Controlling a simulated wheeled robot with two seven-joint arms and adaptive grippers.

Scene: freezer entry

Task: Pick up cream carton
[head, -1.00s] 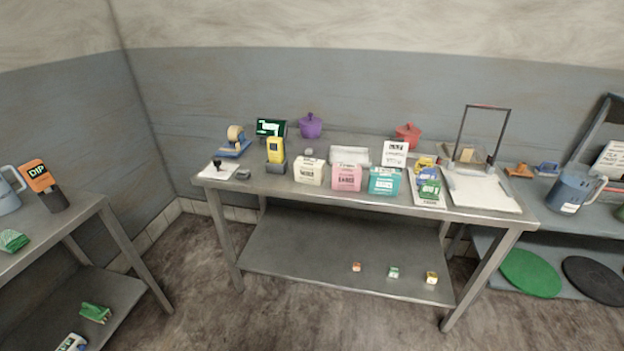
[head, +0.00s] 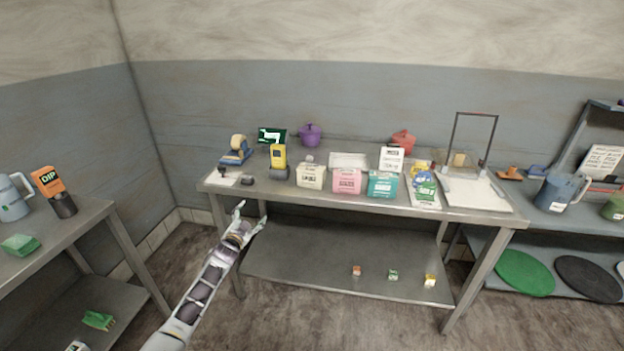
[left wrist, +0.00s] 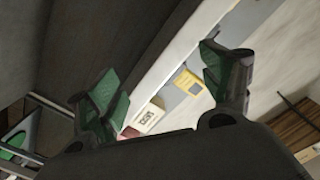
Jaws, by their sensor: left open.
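The cream carton (head: 310,176) stands upright on the metal table, left of a pink carton (head: 346,180) and a teal carton (head: 382,184). It also shows in the left wrist view (left wrist: 147,117), between the fingers but beyond them. My left gripper (head: 250,214) is open and empty, in front of the table's left part, lower and left of the cream carton and apart from it. Its two green-padded fingers show in the left wrist view (left wrist: 160,66). My right gripper is not in view.
A yellow device (head: 278,156) stands left of the cream carton, with a dark block (head: 248,180) further left. A white tray (head: 349,160) lies behind the cartons. The table's front edge (head: 300,194) lies between my left gripper and the carton. Small cubes sit on the lower shelf (head: 320,255).

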